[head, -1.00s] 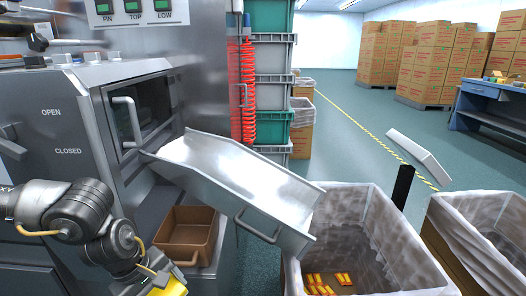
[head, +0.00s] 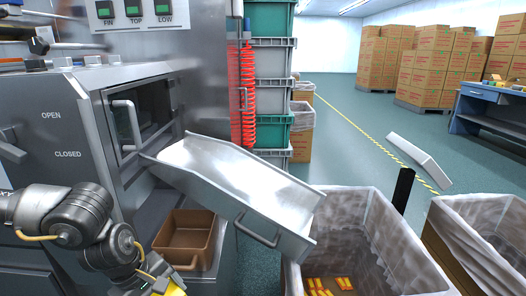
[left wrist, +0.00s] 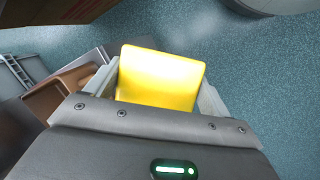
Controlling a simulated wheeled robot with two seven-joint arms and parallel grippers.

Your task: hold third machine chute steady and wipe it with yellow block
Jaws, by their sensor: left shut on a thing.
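The metal chute (head: 235,190) slopes from the machine's opening down to the right, over a lined bin. It has a side handle (head: 258,230) near its lower end. My left gripper (head: 168,291) is at the bottom left of the head view, below and apart from the chute. It is shut on the yellow block (left wrist: 160,78), which shows between its fingers (left wrist: 158,95) in the left wrist view. In the head view only a corner of the block (head: 176,292) shows at the bottom edge. My right gripper is in neither view.
A brown tray (head: 212,262) stands under the chute, beside my left arm. The lined bin (head: 372,215) at the chute's end holds several orange packets (head: 328,286). Another lined bin (head: 450,235) stands at the right. Stacked crates (head: 270,95) stand behind the chute.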

